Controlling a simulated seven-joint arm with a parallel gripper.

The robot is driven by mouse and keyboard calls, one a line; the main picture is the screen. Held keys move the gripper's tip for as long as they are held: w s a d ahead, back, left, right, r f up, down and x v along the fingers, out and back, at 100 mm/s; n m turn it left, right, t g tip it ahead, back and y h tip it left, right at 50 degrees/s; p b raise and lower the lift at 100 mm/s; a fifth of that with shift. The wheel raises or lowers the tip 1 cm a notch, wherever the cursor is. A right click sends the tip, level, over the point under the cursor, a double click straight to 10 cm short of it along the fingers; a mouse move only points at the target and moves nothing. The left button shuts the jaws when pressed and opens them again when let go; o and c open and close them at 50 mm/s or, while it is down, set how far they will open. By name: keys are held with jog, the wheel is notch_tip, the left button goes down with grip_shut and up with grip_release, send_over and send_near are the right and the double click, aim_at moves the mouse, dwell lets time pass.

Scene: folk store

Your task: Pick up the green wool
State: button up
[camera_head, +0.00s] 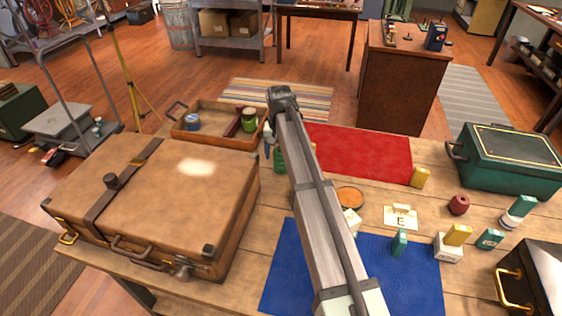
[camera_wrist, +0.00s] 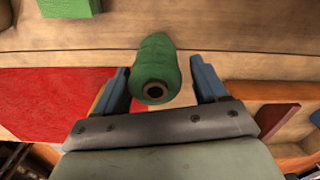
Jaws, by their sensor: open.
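The green wool (camera_wrist: 157,68) is a spool with a dark hole in its near end. In the wrist view it lies between the two blue fingers of my gripper (camera_wrist: 160,75), with a gap to the right finger and close to the left one. In the head view the green wool (camera_head: 279,160) shows partly beside my arm, between the tray and the red mat. My gripper is open. Its tips are mostly hidden behind my arm in the head view, and I cannot tell whether a finger touches the wool.
A wooden tray (camera_head: 212,139) with cans is left of the wool. A red mat (camera_head: 365,150) is to its right. A brown suitcase (camera_head: 205,195) fills the table's left side. A green block (camera_wrist: 68,7) lies nearby. A blue mat (camera_head: 415,275) with small boxes is in front.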

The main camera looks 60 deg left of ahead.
jog(key=shift+c, duration=0.5)
jog(key=c, duration=0.9)
jog(key=shift+o, duration=0.2)
jog(key=shift+r, duration=0.15)
